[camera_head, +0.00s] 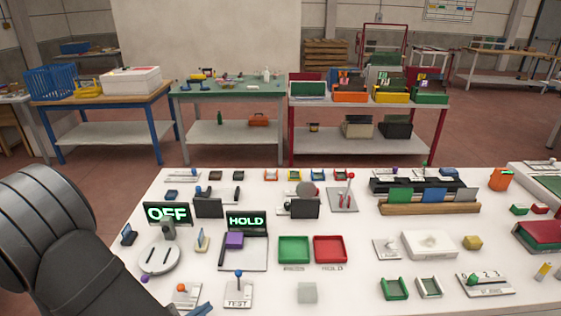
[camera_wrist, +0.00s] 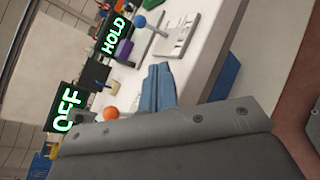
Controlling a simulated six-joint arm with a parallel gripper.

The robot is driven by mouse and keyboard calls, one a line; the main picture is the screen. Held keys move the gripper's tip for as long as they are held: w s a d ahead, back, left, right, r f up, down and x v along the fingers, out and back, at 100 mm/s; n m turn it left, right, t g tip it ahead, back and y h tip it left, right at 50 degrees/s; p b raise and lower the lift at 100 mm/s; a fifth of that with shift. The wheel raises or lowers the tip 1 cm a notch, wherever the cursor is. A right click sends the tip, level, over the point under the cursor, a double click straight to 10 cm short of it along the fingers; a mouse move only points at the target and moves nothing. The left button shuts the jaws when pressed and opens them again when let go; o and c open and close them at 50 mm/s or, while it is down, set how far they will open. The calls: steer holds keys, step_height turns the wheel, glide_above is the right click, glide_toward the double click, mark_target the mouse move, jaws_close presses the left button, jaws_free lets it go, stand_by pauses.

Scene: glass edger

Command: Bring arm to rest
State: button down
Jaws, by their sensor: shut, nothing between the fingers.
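My arm (camera_head: 90,265) comes in from the left in the head view and covers the table's left front corner. The blue fingers of my gripper (camera_head: 198,309) just show at the bottom edge there. In the wrist view my gripper (camera_wrist: 158,84) has its two blue fingers together with nothing between them. It is by the white table's front edge, near a lever with an orange ball (camera_head: 182,288) and the TEST lever with a blue ball (camera_head: 239,273). I cannot tell its exact height above the table.
An OFF screen (camera_head: 167,213) and a HOLD screen (camera_head: 246,222) stand behind the levers. A purple block (camera_head: 235,240) is by the HOLD screen. Green (camera_head: 293,249) and red (camera_head: 330,249) trays lie mid-table. A pale cube (camera_head: 307,292) sits in front, with bare table around it.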

steer(key=v, duration=0.7)
steer(key=shift+s+a, duration=0.15)
steer(key=shift+s, duration=0.1)
